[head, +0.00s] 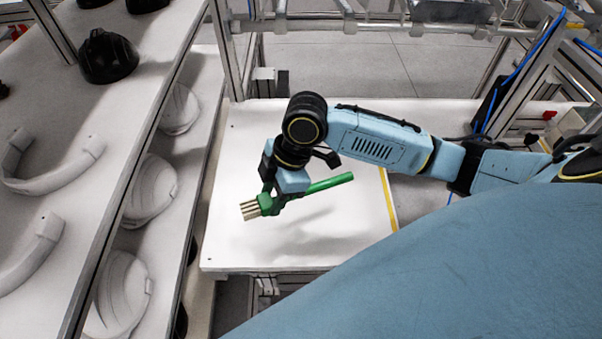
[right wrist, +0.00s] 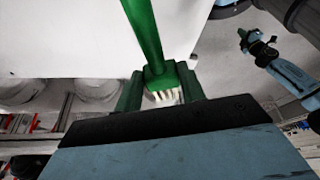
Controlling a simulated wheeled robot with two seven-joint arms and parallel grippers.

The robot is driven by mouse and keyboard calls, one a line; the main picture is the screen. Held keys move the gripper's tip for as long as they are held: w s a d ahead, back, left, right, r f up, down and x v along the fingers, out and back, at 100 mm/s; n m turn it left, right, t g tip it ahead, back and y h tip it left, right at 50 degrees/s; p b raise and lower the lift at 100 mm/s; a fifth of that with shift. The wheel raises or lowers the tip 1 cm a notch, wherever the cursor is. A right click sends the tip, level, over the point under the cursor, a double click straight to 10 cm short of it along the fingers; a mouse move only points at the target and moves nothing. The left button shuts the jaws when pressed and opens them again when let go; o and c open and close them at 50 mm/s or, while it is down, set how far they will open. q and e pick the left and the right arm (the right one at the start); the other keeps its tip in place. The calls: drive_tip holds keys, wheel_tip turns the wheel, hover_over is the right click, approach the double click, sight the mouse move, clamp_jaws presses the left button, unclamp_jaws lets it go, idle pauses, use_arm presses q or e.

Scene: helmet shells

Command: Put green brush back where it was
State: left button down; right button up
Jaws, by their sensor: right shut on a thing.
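The green brush (head: 328,185) has a long green handle and a short head with pale bristles. My right gripper (head: 268,198) is shut on it near the head end. In the head view the bristles point to the lower left and the handle to the upper right. A shadow lies under the brush on the white table (head: 228,160), and the brush appears held above it. In the right wrist view the brush (right wrist: 146,35) stands between the two green fingers (right wrist: 162,90). An arm that looks like my left one shows there, its gripper (right wrist: 257,42) small and unclear.
A white shelf rack (head: 120,150) stands at the left, with pale helmet shells (head: 150,190) and a black helmet shell (head: 107,57). Metal frame posts (head: 228,50) rise behind the table. A yellow strip (head: 389,200) runs along the table's right side. The table top around the brush is clear.

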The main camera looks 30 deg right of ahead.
hover_over(274, 228)
drive_tip(key=d, duration=0.1)
drive_tip(key=f, duration=0.5)
drive_tip(key=shift+s+d+f+b, duration=0.15)
drive_tip(key=shift+d+f+b, duration=0.05)
drive_tip(key=shift+b, duration=0.15)
drive_tip(key=shift+f+b, duration=0.3)
drive_tip(key=shift+f, duration=2.05)
drive_tip(key=o, duration=1)
drive_tip(key=shift+r, duration=0.1)
drive_tip(key=p+v, duration=0.1)
drive_tip(key=v, duration=1.1)
